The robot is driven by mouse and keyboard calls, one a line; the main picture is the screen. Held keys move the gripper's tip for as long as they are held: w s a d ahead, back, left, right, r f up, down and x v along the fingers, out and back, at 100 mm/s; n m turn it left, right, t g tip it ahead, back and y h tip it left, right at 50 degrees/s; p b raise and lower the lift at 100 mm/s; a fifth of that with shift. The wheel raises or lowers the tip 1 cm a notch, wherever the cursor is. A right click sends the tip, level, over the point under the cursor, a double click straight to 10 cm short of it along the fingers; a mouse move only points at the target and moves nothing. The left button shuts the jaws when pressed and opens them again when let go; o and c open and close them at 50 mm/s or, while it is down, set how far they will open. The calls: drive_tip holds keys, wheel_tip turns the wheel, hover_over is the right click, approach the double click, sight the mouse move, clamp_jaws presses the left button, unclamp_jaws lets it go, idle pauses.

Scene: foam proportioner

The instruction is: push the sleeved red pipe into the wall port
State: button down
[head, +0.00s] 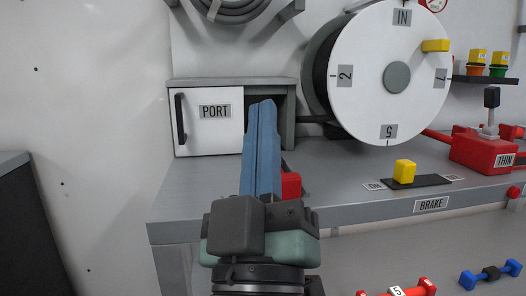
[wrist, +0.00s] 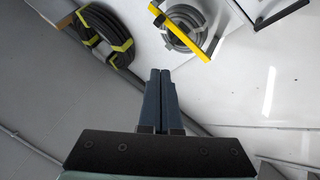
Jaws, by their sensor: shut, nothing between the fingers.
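My gripper (head: 262,104) is shut and empty, its blue fingers pointing up and away in front of the port's opening. The wall port is a grey box with a white door (head: 212,135) marked PORT. The door covers the left part; a dark opening (head: 286,100) shows at the right, partly hidden by my fingers. A red piece (head: 291,186) sits on the grey bench just right of my fingers, mostly hidden behind them. I cannot tell whether it is the sleeved pipe. In the wrist view my closed fingers (wrist: 167,75) show nothing between them.
A white reel (head: 377,103) stands right of the port. A yellow-knobbed brake slider (head: 404,171) and a red lever box (head: 485,152) are on the bench (head: 205,195). Red and blue pipe pieces (head: 490,276) lie lower right. The wrist view shows a banded black hose coil (wrist: 104,38).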

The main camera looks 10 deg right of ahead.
sight(291, 192)
drive_tip(key=w+d+f+n+g+p, duration=0.25)
drive_tip(key=d+n+p, duration=0.45)
drive_tip(key=n+p, duration=0.95)
drive_tip(key=s+a+f+n+g+y+p, duration=0.1)
drive_tip(key=s+f+n+g+y+p, duration=0.4)
drive_tip(key=s+f+n+p, duration=0.85)
drive_tip(key=w+r+n+p, duration=0.1)
drive_tip(key=w+p, duration=0.1)
drive_tip(key=w, duration=0.3)
drive_tip(key=w+r+n+p, duration=0.1)
drive_tip(key=w+r+p, duration=0.1)
drive_tip(key=w, duration=0.4)
drive_tip(key=w+r+p, duration=0.1)
drive_tip(key=w+p, duration=0.2)
drive_tip(key=w, duration=0.3)
drive_tip(key=shift+a+r+n+p, duration=0.15)
drive_tip(key=shift+n+p, duration=0.25)
